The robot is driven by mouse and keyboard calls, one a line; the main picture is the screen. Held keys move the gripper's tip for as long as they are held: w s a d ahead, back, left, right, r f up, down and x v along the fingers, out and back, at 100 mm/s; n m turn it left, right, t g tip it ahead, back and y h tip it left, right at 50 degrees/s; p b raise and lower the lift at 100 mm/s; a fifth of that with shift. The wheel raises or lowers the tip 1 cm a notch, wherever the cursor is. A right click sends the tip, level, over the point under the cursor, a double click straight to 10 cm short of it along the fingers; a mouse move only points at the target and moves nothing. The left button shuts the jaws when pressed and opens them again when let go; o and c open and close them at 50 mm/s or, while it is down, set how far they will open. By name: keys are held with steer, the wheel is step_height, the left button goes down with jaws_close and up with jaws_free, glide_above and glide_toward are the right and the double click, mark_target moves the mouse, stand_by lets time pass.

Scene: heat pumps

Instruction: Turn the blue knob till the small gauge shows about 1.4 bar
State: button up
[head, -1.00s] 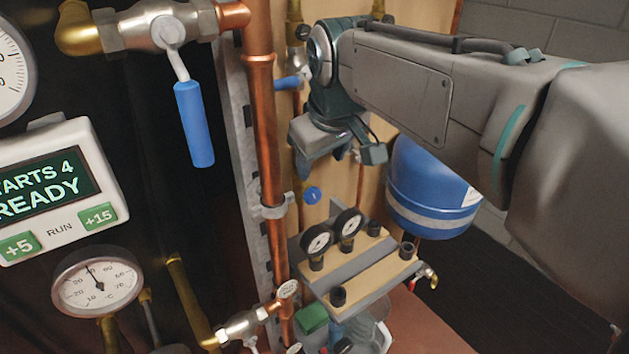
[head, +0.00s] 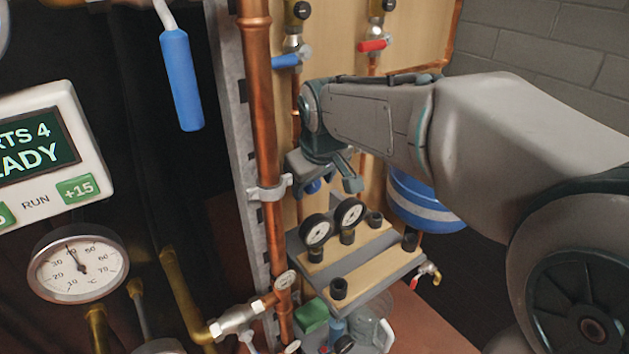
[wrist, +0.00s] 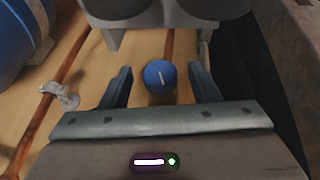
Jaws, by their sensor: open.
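The round blue knob (wrist: 160,76) with a white line on its face is in the middle of the wrist view. My gripper (wrist: 160,70) is open, with one finger to each side of the knob and a gap showing on both sides. In the head view the knob (head: 313,187) shows partly, just under my gripper (head: 334,183). Two small black-rimmed gauges, the left one (head: 316,230) and the right one (head: 349,213), stand on the shelf below. I cannot tell which gauge the knob works, and their readings are too small to read.
A grey shelf (head: 375,283) with wooden strips and black caps lies just below my gripper. A copper pipe (head: 262,110) runs upright to its left. A blue-handled valve (head: 287,61) and a red-handled valve (head: 372,45) are above. A blue tank (head: 425,202) is behind my arm.

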steer(key=c, duration=1)
steer(key=shift+d+r+p, duration=0.1)
steer(key=shift+p, duration=0.2)
steer(key=g+y, duration=0.1)
steer(key=y, duration=0.1)
steer(key=m+g+y+p, duration=0.1)
steer(key=g+y, duration=0.1)
steer(key=y, duration=0.1)
steer(key=w+d+m+g+y+p, duration=0.1)
steer(key=g+y, duration=0.1)
steer(key=y, duration=0.1)
steer(key=shift+d+f, duration=0.1)
steer(key=shift+f, duration=0.25)
steer(key=shift+d+f+m+g+y, duration=0.15)
steer(key=shift+m+g+y, duration=0.45)
steer(key=shift+y, duration=0.9)
steer(key=o, duration=1)
